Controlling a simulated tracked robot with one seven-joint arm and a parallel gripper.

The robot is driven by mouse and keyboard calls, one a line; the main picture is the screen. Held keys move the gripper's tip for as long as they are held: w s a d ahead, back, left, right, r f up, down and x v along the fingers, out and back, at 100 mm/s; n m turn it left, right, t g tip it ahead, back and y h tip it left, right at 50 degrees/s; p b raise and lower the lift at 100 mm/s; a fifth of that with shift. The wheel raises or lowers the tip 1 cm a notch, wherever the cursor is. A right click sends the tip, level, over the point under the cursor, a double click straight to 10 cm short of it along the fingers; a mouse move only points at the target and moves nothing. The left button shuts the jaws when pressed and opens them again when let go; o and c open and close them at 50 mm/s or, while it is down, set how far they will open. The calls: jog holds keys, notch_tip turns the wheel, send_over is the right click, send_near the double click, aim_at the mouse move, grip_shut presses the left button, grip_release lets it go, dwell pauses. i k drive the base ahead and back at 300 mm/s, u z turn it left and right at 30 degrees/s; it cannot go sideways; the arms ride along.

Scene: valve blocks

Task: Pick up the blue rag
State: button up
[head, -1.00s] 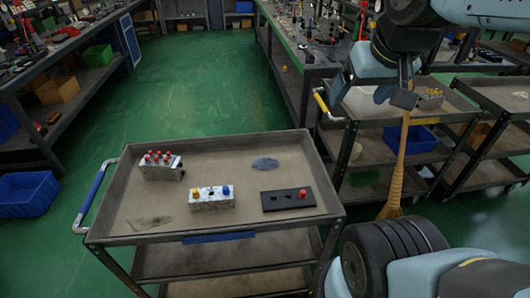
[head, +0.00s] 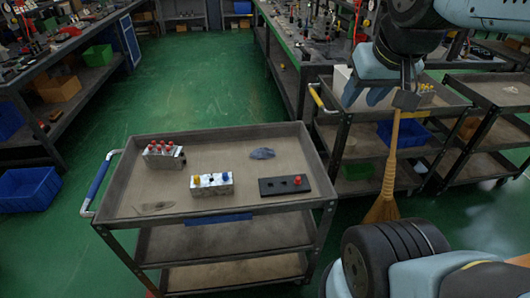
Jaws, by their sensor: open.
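The blue rag (head: 262,153) lies crumpled and flat on the top tray of the near grey cart (head: 215,147), toward its back right. My gripper (head: 386,97) hangs at the upper right, in front of the carts behind. It looks open, with nothing seen between its fingers, though they are small and dark against the background. It is apart from the rag, up and to the right of it in the picture.
A broom (head: 388,180) stands right of the cart. Green floor (head: 190,85) is clear behind.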

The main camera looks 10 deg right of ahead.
aim_at(261, 153)
jog(key=z, duration=0.1)
jog(key=k, duration=0.3)
jog(key=z, duration=1.35)
jog(key=k, duration=0.6)
jog(key=u, duration=1.5)
jog(key=i, duration=1)
